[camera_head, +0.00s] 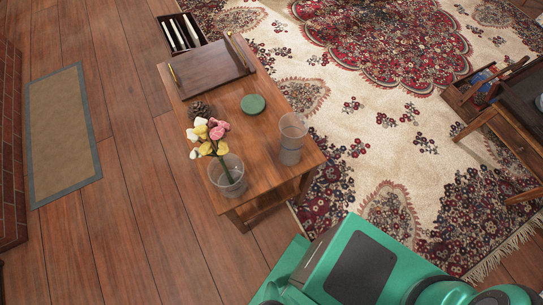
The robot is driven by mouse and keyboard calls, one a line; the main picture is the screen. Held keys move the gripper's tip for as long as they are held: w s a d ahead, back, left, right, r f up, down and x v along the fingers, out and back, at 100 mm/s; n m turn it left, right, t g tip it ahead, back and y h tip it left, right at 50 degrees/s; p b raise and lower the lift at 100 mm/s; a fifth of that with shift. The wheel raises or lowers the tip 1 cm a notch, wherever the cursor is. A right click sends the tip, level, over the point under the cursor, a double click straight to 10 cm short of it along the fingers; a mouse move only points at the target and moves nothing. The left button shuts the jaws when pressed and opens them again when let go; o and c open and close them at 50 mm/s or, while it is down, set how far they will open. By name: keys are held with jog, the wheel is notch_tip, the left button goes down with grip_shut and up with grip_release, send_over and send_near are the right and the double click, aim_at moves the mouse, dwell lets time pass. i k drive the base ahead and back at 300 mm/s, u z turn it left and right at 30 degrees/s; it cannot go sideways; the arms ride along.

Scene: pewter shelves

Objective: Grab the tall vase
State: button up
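Two clear vessels stand on the wooden table (262,168). One is a tall, clear, glass-like vessel (292,138) near the table's right edge; it looks empty above a greyer lower part. The other is a wider clear vase (228,176) near the front left corner, with yellow and pink flowers (210,134) leaning up out of it. Both stand upright and apart from each other. Which of them is the tall vase I cannot tell for sure. My gripper is not in view; only green parts of my own body show at the bottom.
A green disc (253,104), a pine cone (199,111) and a brown tray (207,67) lie on the table. An open drawer or box (180,34) is beyond it.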

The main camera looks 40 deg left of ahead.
aim_at(294, 127)
jog(key=k, duration=0.85)
jog(key=z, duration=0.6)
jog(key=i, duration=1.5)
jog(key=u, duration=2.6)
jog(key=i, duration=0.5)
jog(key=u, duration=0.15)
